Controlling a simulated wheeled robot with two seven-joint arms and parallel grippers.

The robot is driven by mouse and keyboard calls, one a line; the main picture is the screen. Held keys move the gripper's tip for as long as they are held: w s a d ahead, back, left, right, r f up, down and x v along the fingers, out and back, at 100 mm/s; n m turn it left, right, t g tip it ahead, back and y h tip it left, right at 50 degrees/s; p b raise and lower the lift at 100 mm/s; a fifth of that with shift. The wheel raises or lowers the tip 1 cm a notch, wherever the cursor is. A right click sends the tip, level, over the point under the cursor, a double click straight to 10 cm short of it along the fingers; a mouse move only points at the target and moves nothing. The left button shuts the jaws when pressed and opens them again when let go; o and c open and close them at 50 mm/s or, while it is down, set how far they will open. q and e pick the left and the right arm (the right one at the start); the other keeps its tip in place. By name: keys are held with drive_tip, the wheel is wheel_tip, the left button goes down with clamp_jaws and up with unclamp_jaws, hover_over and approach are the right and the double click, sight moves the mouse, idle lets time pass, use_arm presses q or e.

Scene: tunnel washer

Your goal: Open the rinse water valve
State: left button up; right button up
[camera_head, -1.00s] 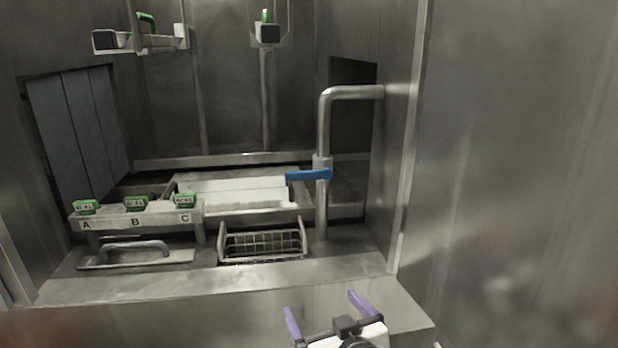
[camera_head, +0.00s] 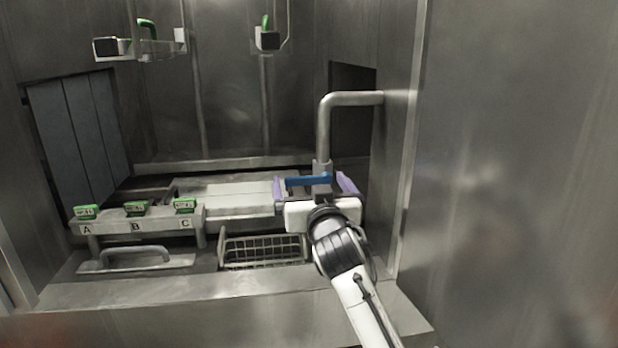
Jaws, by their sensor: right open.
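The rinse water valve has a blue lever handle (camera_head: 308,181) on a vertical grey pipe (camera_head: 324,135). The lever lies level and points left, across the pipe. My right gripper (camera_head: 315,186) is open at the valve, with one purple finger left of the lever and the other right of the pipe. Its white palm hides the lower pipe. I cannot tell whether the fingers touch the lever or the pipe. My left gripper is not in view.
A wire basket (camera_head: 262,251) stands left of my right arm. A shelf with green tags marked A, B and C (camera_head: 135,222) is at the left, above a plate with a handle (camera_head: 138,250). A metal wall (camera_head: 510,170) closes the right side.

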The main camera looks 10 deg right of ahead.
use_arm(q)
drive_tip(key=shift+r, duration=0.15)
use_arm(e)
drive_tip(key=shift+w+d, duration=0.15)
drive_tip(key=shift+w, duration=0.85)
